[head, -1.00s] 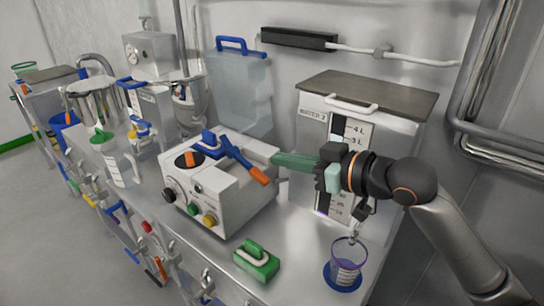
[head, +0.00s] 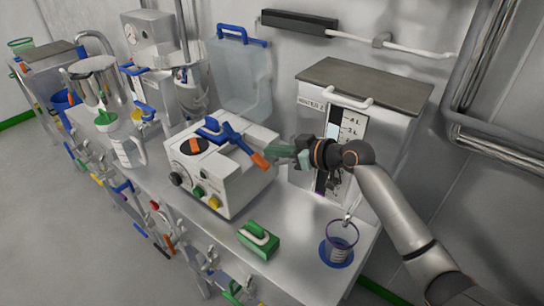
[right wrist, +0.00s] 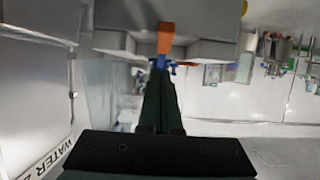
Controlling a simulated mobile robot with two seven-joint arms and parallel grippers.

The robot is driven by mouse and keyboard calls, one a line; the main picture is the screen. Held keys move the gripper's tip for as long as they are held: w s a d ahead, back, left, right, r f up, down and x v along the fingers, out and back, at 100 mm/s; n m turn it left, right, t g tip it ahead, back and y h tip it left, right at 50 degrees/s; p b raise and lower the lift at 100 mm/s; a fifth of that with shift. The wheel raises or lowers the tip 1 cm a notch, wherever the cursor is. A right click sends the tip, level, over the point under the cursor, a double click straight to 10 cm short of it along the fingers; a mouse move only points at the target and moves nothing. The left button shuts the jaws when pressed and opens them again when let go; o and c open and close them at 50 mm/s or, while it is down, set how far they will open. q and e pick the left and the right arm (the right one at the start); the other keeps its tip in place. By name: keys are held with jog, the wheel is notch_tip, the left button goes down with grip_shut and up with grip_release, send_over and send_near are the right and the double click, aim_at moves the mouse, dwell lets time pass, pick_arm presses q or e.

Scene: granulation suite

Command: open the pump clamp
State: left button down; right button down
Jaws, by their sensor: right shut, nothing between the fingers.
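The pump (head: 240,179) is a white box with knobs on its front, standing on the steel bench. Its clamp lever (head: 237,139) is blue with an orange tip (head: 261,161) pointing toward my right arm. In the right wrist view the orange tip (right wrist: 165,38) shows just ahead of the fingers, with blue behind it. My right gripper (head: 277,151) has green fingers, shut and empty, close beside the orange tip on its right. Whether they touch I cannot tell. My left gripper is not in view.
A measuring cup (head: 341,241) on a blue coaster and a green block with a white handle (head: 259,240) stand in front.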

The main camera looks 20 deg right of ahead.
aim_at(270, 166)
jog(key=shift+w+a+f, duration=0.15)
jog(key=shift+w+f, duration=0.05)
jog(key=shift+f, duration=0.55)
jog(key=shift+w+a+f, duration=0.15)
jog(key=shift+f, duration=0.6)
notch_tip(270, 166, down, 2)
jog(key=b, duration=0.5)
jog(key=shift+w+f+t+y+b, duration=0.1)
jog(key=shift+f+t+y+b, duration=0.1)
jog(key=shift+t+y+b, duration=0.15)
jog(key=shift+a+f, duration=0.1)
jog(key=shift+f, duration=0.05)
jog(key=shift+w+f+b, duration=0.15)
jog(key=shift+b, duration=0.3)
